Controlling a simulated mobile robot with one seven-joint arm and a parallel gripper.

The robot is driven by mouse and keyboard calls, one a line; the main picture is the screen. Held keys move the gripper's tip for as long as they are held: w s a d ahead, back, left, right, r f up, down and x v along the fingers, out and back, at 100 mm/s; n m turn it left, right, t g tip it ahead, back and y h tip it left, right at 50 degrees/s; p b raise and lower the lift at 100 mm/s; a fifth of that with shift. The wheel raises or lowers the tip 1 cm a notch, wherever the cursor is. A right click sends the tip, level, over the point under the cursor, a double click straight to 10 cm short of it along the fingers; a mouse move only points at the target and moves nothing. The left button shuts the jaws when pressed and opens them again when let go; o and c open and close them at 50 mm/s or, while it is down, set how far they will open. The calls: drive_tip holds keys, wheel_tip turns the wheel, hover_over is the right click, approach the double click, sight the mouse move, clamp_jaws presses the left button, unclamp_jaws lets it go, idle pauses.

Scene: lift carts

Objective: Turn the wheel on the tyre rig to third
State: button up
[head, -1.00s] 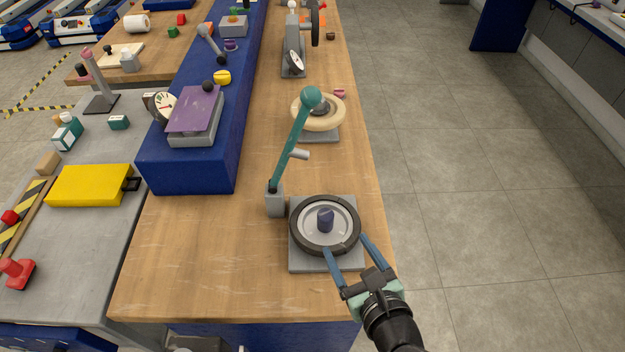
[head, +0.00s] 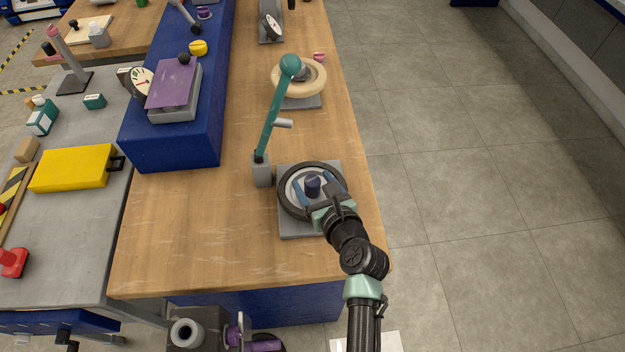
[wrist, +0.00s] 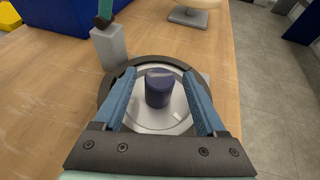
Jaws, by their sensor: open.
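The wheel (head: 283,203) is a dark tyre ring around a light disc, lying flat on a square grey plate (head: 292,229) near the bench's right edge. A dark blue knob (head: 313,182) stands up at its centre; it also shows in the wrist view (wrist: 158,88). My gripper (head: 312,187) is open over the wheel. In the wrist view its blue fingers (wrist: 160,76) reach forward on either side of the knob, with a gap on both sides. I cannot tell whether the fingertips touch the ring. No position marks are readable.
A teal lever (head: 271,118) with a ball top rises from a grey block (head: 262,171) just behind left of the wheel. A cream wheel (head: 318,77) sits further back. A blue raised block (head: 172,153) stands left. Bare wood lies in front left.

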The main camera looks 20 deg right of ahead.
drive_tip(key=shift+w+f, duration=0.15)
drive_tip(key=shift+w, duration=0.3)
clamp_jaws()
idle(1.2)
